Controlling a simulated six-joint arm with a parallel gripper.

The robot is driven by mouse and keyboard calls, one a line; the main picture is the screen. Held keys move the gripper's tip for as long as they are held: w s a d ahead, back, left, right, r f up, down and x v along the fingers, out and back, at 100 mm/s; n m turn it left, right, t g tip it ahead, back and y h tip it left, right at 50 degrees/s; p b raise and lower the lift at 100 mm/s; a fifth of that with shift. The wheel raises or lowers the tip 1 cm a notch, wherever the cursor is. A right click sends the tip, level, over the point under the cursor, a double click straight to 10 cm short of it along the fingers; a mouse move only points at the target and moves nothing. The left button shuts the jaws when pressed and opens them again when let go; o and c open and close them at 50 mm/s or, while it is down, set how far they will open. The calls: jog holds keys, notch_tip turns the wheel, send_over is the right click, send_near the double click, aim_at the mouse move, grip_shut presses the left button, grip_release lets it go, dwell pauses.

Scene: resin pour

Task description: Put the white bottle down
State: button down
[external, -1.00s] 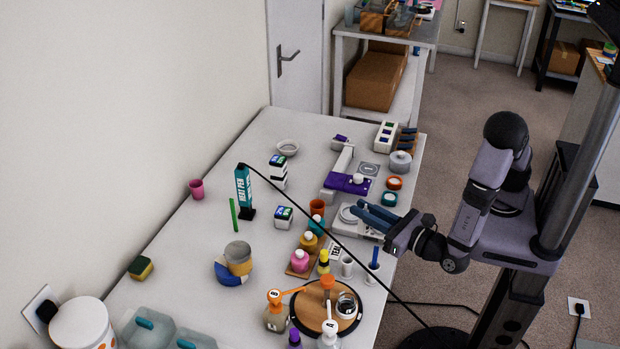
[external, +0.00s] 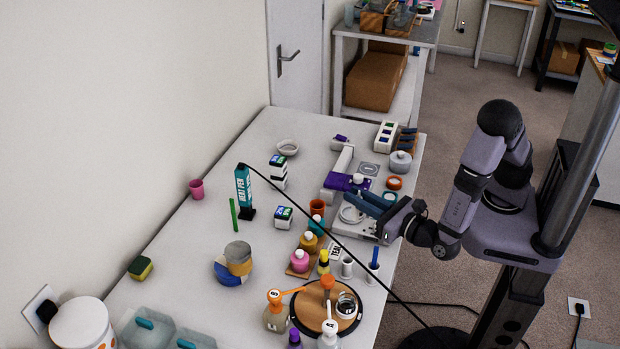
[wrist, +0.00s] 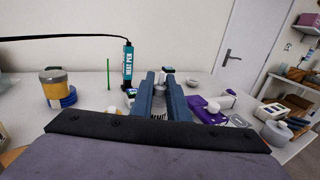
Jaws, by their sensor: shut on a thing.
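My gripper (external: 358,202) is over the right side of the table, its blue fingers pointing left above a pale plate (external: 345,228) with a round whitish dish (external: 350,214). In the wrist view my gripper (wrist: 161,78) is shut on a pale thing, taken to be the white bottle (wrist: 158,104). Only a narrow strip of it shows between the fingers, with dark lettering low down. In the external view the fingers hide it. I cannot tell whether its base touches the plate.
A purple stand (external: 341,182) with a white knob is just beyond the fingers. A teal jar and an orange jar (external: 394,183) stand to its right. Bottles on a wooden tray (external: 290,272) and a round wooden board (external: 312,316) are nearer. A black cable crosses the table.

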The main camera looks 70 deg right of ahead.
jog(key=w+d+r+p, duration=0.1)
jog(key=w+d+p, duration=0.25)
jog(key=d, duration=0.45)
jog(key=w+d+p, duration=0.3)
jog(key=w+d, duration=0.1)
jog(key=d, duration=0.4)
jog(key=s+d+f+p, duration=0.1)
jog(key=s+d+p, duration=0.1)
jog(key=d, duration=0.4)
jog(key=s+d+f+h+p, duration=0.1)
jog(key=s+d+f+p, duration=0.1)
jog(key=d, duration=0.5)
jog(key=shift+d+f+m+g+p, duration=0.3)
jog(key=shift+m+p, duration=0.1)
jog(key=shift+p, duration=0.25)
jog(key=shift+f, duration=0.2)
jog(key=shift+f+b, duration=2.75)
jog(key=shift+f, duration=0.5)
jog(key=shift+f+b, duration=0.5)
jog(key=shift+f, duration=0.05)
jog(key=c, duration=2.1)
grip_release()
jog(key=o, duration=0.5)
jog(key=shift+c, duration=0.2)
